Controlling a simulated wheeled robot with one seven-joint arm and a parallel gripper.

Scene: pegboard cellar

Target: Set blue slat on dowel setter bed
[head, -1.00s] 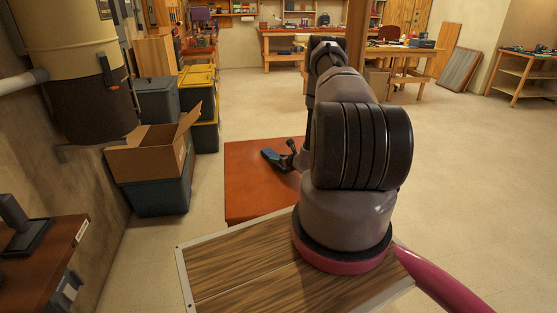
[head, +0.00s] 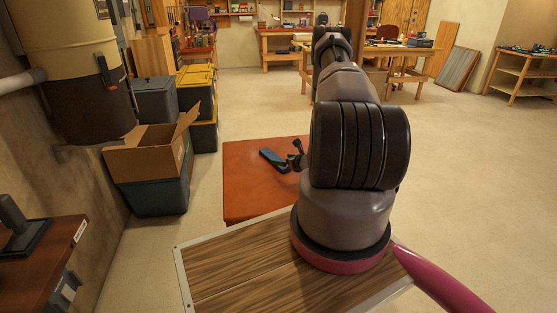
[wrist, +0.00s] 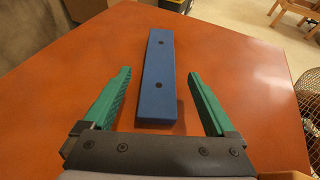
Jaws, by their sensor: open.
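The blue slat (head: 273,160) lies flat on an orange-red table in front of me. In the wrist view it is a long blue bar (wrist: 158,105) with two dark holes, running away from the camera. My gripper (wrist: 160,77) is open, with one green finger on either side of the slat in that view and a gap on both sides. It holds nothing. I cannot tell how high the fingertips are above the tabletop. In the head view my gripper (head: 297,158) is partly hidden by my arm. I cannot identify the dowel setter bed for certain.
The orange-red table (head: 245,190) is otherwise bare where visible. At the left, a brown bench (head: 45,262) carries a black upright device (head: 22,232) and has a white label on its edge. An open cardboard box (head: 145,160) and bins stand beyond.

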